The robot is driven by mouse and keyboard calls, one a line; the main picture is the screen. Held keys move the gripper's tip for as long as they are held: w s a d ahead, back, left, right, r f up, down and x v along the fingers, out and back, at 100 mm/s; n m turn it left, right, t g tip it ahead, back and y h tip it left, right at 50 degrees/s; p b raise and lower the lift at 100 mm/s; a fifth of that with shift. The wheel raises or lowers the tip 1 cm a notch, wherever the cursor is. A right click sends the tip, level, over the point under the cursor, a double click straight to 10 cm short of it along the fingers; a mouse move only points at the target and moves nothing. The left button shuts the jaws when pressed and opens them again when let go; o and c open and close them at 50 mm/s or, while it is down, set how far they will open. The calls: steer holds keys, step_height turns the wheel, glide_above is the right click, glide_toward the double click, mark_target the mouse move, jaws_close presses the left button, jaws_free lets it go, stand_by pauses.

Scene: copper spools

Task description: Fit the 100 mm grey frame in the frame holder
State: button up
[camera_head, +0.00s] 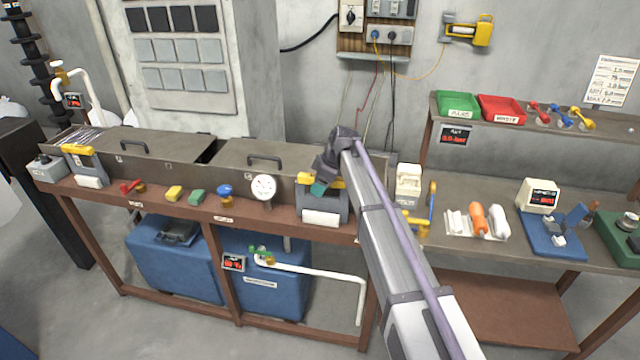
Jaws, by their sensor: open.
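A similar grey stand (84,165) with a yellow bar is at the bench's left end. I cannot pick out for certain the 100 mm grey frame or the frame holder; my arm hides part of the bench.
The right table (490,255) carries several tools. Green (458,104) and red (502,109) trays stand on the shelf.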

steer(key=p+v, duration=0.9)
steer(key=v, duration=0.1)
steer(key=shift+a+r, duration=0.1)
steer(key=shift+r, duration=0.1)
steer(key=shift+d+r+p, duration=0.3)
steer(key=shift+p, duration=0.3)
steer(key=shift+f, duration=0.2)
steer(key=shift+s+d+m, duration=0.1)
steer(key=shift+s+m, duration=0.05)
steer(key=shift+m, duration=0.75)
steer(key=s+d+f+m+h+b, duration=0.1)
steer(key=s+d+m, duration=0.4)
steer(key=s, duration=0.6)
steer(key=s+d+f+m+h+b, duration=0.2)
steer(key=s+d+f+m+b, duration=0.2)
steer(key=s+d, duration=0.4)
steer(key=s+d+f+m+h+b, duration=0.1)
steer(key=s+d+m, duration=0.4)
steer(key=s, duration=1)
step_height(320, 180, down, 2)
steer(key=shift+d+f+m+g+b, duration=0.1)
steer(key=shift+d+m+g+b, duration=0.25)
steer(key=shift+d+b, duration=0.4)
